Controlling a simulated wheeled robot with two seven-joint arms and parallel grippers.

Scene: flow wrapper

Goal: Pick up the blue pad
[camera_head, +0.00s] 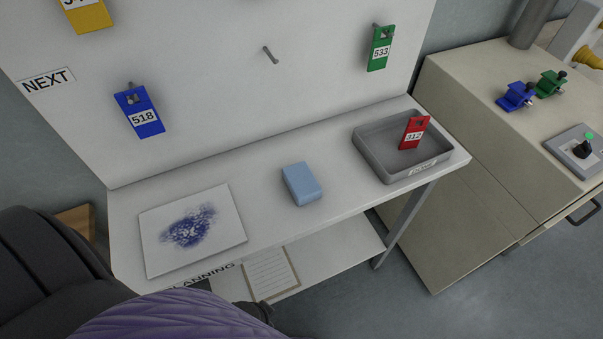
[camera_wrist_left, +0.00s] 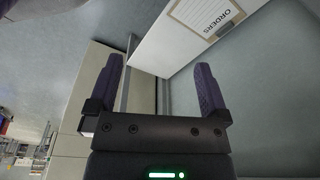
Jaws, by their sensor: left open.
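The blue pad (camera_head: 302,184) is a light blue block lying on the white shelf, between a stained white sheet and a grey tray. My left gripper (camera_wrist_left: 158,88) is open and empty in the left wrist view, with its two dark fingers spread apart. That view shows the floor, a cabinet side and a clipboard marked ORDERS beyond the fingers, and no blue pad. In the head view, parts of my arm fill the lower left, and the left fingertips cannot be made out there. My right gripper is not in view.
The stained sheet (camera_head: 193,230) lies left of the pad. The grey tray (camera_head: 377,167) with a red tag (camera_head: 414,132) stands right. Blue (camera_head: 139,111) and green (camera_head: 380,48) tags hang on the board. A beige cabinet (camera_head: 470,170) stands at right. The shelf around the pad is clear.

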